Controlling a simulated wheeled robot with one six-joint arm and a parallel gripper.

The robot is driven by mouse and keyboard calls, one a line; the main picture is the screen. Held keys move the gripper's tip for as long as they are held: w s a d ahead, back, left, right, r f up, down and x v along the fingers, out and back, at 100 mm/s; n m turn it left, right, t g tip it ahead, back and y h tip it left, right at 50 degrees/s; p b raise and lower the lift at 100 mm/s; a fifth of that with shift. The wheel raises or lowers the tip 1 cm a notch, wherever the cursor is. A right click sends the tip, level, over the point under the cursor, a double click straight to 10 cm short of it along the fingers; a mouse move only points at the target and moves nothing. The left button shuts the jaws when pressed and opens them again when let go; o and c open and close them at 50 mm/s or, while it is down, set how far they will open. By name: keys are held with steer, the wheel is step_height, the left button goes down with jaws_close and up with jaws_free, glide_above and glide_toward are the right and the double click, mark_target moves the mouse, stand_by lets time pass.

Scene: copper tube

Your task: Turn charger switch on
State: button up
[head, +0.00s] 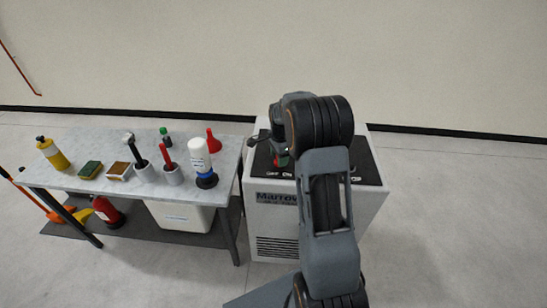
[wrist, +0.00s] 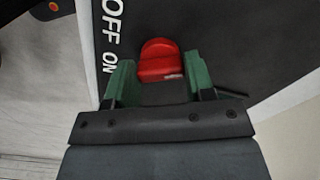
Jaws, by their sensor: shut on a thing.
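The charger is a pale cabinet (head: 272,222) with a black top panel (head: 366,168), standing right of the table. In the wrist view a red switch knob (wrist: 158,55) sits on the black panel, with white OFF and ON lettering (wrist: 110,40) to its left. My gripper (wrist: 157,80) has its green fingers on either side of the knob and is shut on it. I cannot tell from the knob's shape which word it points to. In the head view my arm hides much of the panel, and only a small red patch (head: 281,160) shows by the gripper.
A grey table (head: 110,205) on the left holds a yellow bottle (head: 53,154), sponges, holders with tools, a white bottle (head: 200,158) and a red funnel (head: 213,142). A white bin (head: 180,217) and red extinguisher (head: 106,212) stand below. Floor at right is clear.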

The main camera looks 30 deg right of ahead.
steer(key=o, duration=0.9)
steer(key=r, duration=1.4)
steer(key=shift+s+b, duration=0.2)
steer(key=shift+b, duration=0.1)
steer(key=shift+a, duration=0.1)
